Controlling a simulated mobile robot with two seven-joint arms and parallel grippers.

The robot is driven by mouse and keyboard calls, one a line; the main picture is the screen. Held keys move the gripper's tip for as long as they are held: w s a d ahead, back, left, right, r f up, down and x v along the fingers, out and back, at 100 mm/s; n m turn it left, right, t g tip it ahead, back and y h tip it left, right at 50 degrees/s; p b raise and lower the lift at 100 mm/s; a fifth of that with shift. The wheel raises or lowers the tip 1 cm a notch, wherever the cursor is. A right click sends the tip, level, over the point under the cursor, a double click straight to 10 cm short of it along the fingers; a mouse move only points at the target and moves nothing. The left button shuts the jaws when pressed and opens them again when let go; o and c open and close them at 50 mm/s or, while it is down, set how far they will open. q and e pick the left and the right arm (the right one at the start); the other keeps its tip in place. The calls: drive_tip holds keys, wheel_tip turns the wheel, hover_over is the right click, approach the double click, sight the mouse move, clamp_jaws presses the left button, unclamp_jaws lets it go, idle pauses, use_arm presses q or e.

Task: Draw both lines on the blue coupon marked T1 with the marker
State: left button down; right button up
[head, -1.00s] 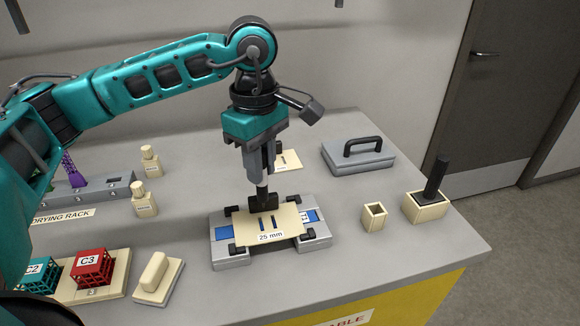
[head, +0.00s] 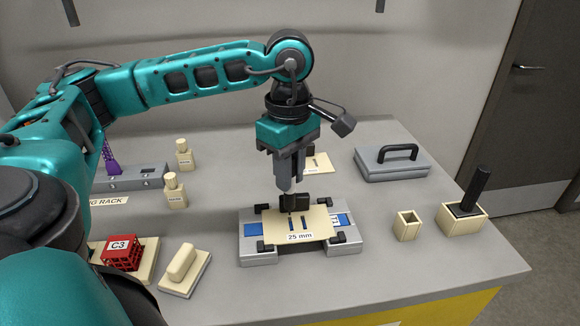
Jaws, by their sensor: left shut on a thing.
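The blue coupon (head: 341,219) lies in a grey clamp fixture (head: 258,257). Only its ends and strips through two slots show, and its label is partly covered. A cream stencil plate (head: 313,228), labelled 25 mm, lies across it, with a black block at its rear edge. My left gripper (head: 287,190) points down above the stencil's rear left part. My right gripper is out of view.
A small open cream holder (head: 407,226) and a cream block (head: 460,222) with a black upright stick (head: 473,189) stand to the right. A grey lidded box (head: 393,165) is behind. Bottles (head: 175,191), a cream eraser-like block (head: 182,265) and a red crate (head: 122,256) are left.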

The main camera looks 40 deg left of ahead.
use_arm(q)
drive_tip(key=shift+f, duration=0.35)
drive_tip(key=shift+f+b, duration=0.65)
drive_tip(key=shift+b, duration=0.15)
idle(0.9)
drive_tip(key=shift+s+d+b, duration=0.4)
drive_tip(key=shift+s+d, duration=0.25)
drive_tip(key=shift+d, duration=0.15)
idle(1.3)
idle(0.4)
wheel_tip(320, 180, up, 4)
drive_tip(key=shift+f+p, duration=0.25)
drive_tip(key=shift+p, duration=0.9)
